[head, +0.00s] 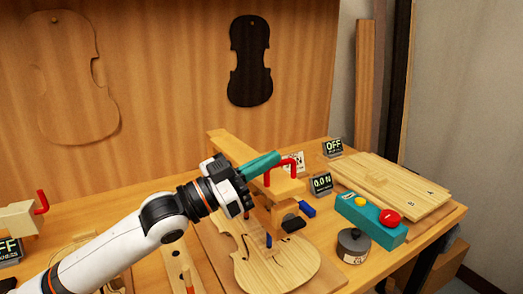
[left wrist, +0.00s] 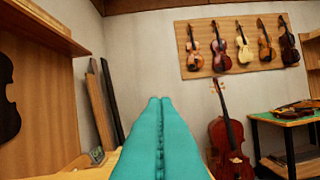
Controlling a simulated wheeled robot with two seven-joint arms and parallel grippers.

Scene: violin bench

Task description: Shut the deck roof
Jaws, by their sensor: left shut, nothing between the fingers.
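No part is marked as the deck roof, and I cannot tell for sure which one it is. A wooden fixture (head: 232,146) with an overhanging arm and a red handle (head: 296,161) stands over a pale violin plate (head: 285,262) in the head view. My left gripper (head: 276,157) has teal fingers, shut and empty, at the red handle. Whether they touch it I cannot tell. The left wrist view shows the same shut fingers (left wrist: 160,101) pointing to the room, with no handle visible there. My right gripper is in neither view.
A teal box (head: 364,222) with red and yellow buttons, a dark round weight (head: 353,245) and small displays (head: 321,184) stand right of the fixture. Stacked boards (head: 390,190) lie behind. Another red-handled wooden piece (head: 20,215) is at far left. A cello (left wrist: 229,145) stands across the room.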

